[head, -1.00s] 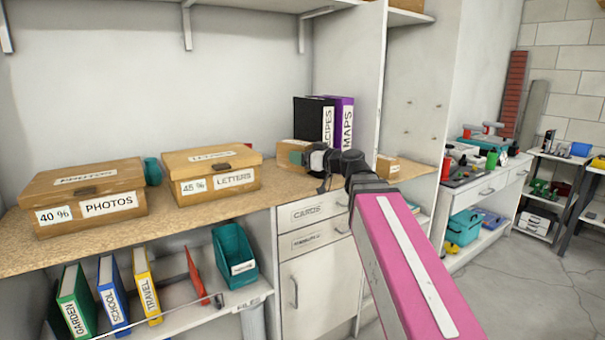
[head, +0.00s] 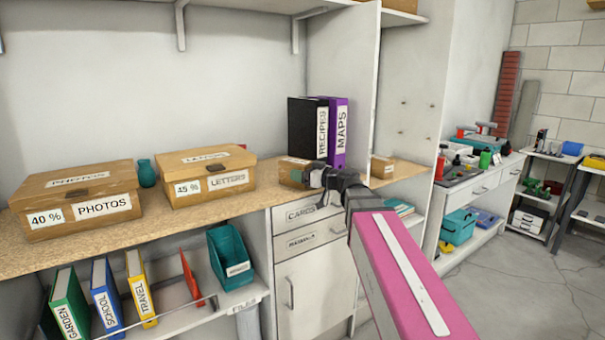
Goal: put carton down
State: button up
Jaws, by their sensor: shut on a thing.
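The carton (head: 293,173) is a small brown box with a teal patch on top. It is at the right part of the wooden worktop, in front of the black RECIPES binder. My gripper (head: 313,176) is at its right side and is shut on it. The gripper and wrist hide the carton's right end. The carton is low over the worktop (head: 240,209), close to its front edge. I cannot tell whether its underside touches the surface.
Brown PHOTOS (head: 80,195) and LETTERS (head: 205,176) boxes and a teal vase (head: 147,173) stand left. The RECIPES (head: 307,130) and MAPS (head: 338,132) binders stand behind. Worktop between LETTERS and the carton is clear.

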jog(key=o, duration=1)
jog(key=shift+f, duration=0.1)
